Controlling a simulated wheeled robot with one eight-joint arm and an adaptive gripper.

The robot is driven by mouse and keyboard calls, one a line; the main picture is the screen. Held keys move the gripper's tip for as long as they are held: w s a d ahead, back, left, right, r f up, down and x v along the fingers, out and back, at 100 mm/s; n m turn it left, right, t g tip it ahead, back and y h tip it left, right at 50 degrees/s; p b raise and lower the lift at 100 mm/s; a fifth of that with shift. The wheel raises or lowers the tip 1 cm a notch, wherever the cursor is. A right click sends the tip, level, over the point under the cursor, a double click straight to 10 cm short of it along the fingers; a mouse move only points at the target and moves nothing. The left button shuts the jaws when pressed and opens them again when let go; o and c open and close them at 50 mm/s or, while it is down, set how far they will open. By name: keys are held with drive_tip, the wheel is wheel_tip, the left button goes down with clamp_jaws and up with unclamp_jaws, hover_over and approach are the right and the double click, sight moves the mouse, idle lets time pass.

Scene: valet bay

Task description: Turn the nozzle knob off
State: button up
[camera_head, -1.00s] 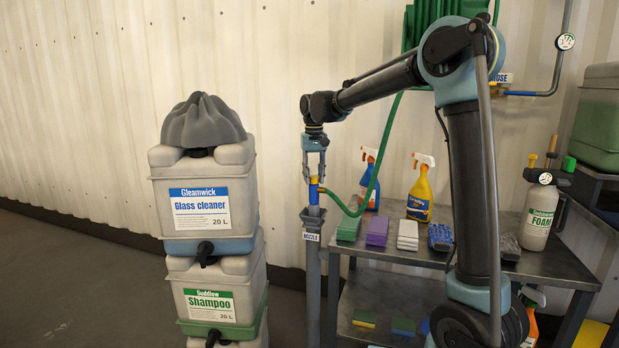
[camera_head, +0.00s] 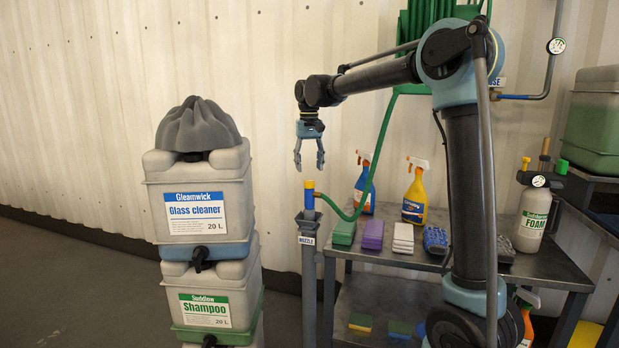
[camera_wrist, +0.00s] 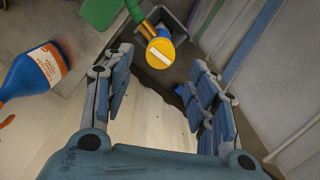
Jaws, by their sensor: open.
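The nozzle has a yellow knob (camera_head: 309,185) on top of a blue body (camera_head: 309,200). It stands upright in a grey holder on a post labelled NOZZLE (camera_head: 307,241), with a green hose joined to its side. In the wrist view the knob (camera_wrist: 160,53) shows from above as a yellow disc with a pale bar across it. My gripper (camera_head: 309,167) is open and empty, pointing down above the knob with a small gap. In the wrist view its two fingers (camera_wrist: 158,90) are spread wide, and the knob lies beyond their tips.
A metal table (camera_head: 470,265) right of the post holds sponges, a blue spray bottle (camera_head: 364,190) and an orange spray bottle (camera_head: 415,195). Stacked jugs (camera_head: 200,200) stand at left. The green hose (camera_head: 374,160) rises behind the gripper. Corrugated wall stands behind.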

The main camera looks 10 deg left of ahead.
sight(310, 181)
wheel_tip(310, 181, up, 6)
idle(0.4)
